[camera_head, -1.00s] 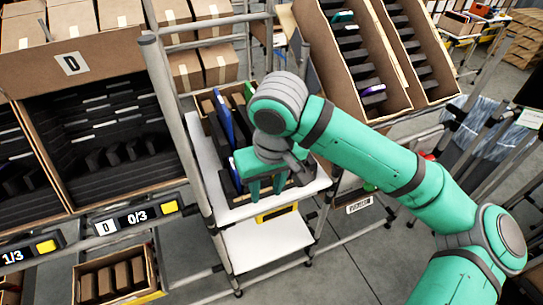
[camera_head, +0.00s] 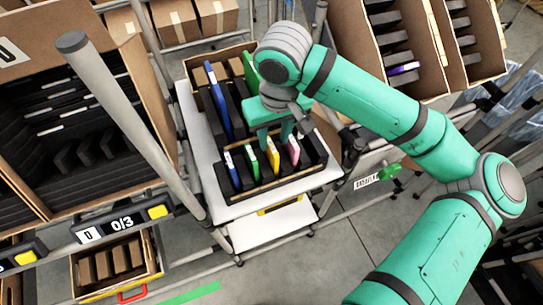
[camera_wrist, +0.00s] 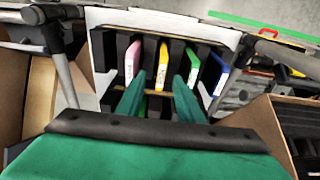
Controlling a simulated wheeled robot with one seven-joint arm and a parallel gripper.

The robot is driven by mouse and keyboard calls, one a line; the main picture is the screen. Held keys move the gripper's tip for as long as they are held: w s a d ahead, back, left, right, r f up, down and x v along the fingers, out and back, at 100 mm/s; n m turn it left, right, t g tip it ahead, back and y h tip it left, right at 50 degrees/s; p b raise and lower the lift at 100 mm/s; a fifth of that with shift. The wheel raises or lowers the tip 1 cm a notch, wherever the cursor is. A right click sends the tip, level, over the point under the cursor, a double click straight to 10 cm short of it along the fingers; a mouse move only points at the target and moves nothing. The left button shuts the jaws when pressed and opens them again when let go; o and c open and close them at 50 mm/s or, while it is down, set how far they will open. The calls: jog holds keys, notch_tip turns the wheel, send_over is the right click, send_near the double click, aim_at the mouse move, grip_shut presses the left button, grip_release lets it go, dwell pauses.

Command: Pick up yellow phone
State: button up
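The yellow phone (camera_head: 272,155) stands on edge in a slotted black holder (camera_head: 232,196) on the white shelf, between a green phone (camera_head: 252,163) and a pink phone (camera_head: 293,150). In the wrist view the yellow phone (camera_wrist: 162,66) shows between my two fingertips, beyond them. My gripper (camera_head: 275,140) is open and empty, pointing down over the holder, and its fingers (camera_wrist: 160,80) straddle the yellow phone's line in the wrist view. I cannot tell the exact height of the fingertips above it.
A blue phone (camera_head: 231,172) stands at the holder's left end. Behind it is a box with taller blue and green items (camera_head: 219,112). A grey post (camera_head: 130,125) rises at left. Cartons with black dividers (camera_head: 395,45) stand at right.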

aim_at(272, 147)
jog(key=shift+w+f, duration=0.25)
jog(key=shift+f, duration=0.75)
jog(key=shift+a+f, duration=0.2)
jog(key=shift+f, duration=0.95)
jog(key=shift+a+f, duration=0.15)
jog(key=shift+f, duration=1)
jog(key=shift+c, duration=0.4)
jog(key=shift+d, duration=0.1)
grip_shut()
